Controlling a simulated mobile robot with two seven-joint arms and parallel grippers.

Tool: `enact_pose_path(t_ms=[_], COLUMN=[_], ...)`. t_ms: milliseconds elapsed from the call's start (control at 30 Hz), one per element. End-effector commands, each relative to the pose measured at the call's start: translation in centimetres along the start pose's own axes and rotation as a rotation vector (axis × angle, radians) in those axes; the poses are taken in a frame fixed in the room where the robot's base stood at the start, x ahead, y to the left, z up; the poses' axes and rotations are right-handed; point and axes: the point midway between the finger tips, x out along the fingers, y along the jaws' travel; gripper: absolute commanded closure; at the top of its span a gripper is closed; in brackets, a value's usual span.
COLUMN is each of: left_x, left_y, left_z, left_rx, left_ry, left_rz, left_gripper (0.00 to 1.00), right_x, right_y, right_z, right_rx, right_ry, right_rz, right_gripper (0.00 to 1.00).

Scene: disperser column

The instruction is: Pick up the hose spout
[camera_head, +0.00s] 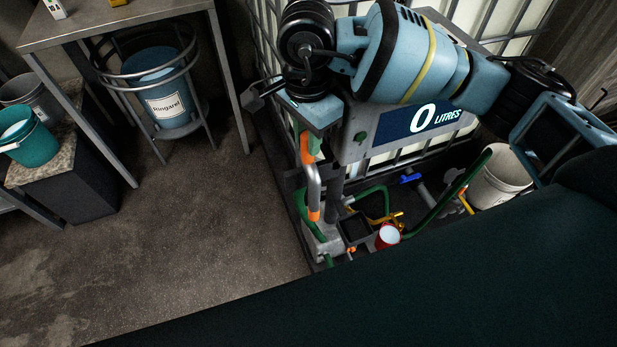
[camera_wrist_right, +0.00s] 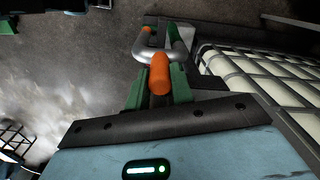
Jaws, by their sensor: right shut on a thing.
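The hose spout (camera_head: 314,188) is a bent silver tube with orange ends. My right gripper (camera_head: 304,143) points down and is shut on the spout's upper orange end. In the right wrist view, the orange end (camera_wrist_right: 160,74) sits between the green fingers of my right gripper (camera_wrist_right: 160,84), and the silver tube curves away beyond it. The spout hangs down in front of the tank's frame, with its lower orange end above a grey box (camera_head: 325,240). I cannot tell whether it touches that box. My left gripper is not in view.
A caged tank with a "0 LITRES" sign (camera_head: 420,118) stands right behind the spout. A metal table (camera_head: 120,20) stands at the left. The floor (camera_head: 190,240) between is clear.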

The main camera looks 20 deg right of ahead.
Motion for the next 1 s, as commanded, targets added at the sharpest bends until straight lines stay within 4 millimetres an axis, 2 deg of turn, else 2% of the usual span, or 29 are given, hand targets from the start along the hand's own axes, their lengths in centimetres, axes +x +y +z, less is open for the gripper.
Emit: enact_pose_path(t_ms=[467, 633, 767, 1000], left_x=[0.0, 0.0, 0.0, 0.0], left_y=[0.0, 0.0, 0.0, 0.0], left_z=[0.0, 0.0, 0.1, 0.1], left_rx=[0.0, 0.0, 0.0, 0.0], left_ry=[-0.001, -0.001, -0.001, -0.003], left_rz=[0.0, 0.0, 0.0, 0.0], left_gripper=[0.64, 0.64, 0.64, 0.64], right_x=[-0.2, -1.1, -3.0, -8.6], right_y=[-0.1, -0.1, -0.1, -0.1], right_z=[0.0, 0.0, 0.0, 0.0], right_rx=[0.0, 0.0, 0.0, 0.0], right_ry=[0.0, 0.0, 0.0, 0.0], right_rz=[-0.004, -0.007, -0.008, -0.009], right_gripper=[1.0, 1.0, 1.0, 1.0])
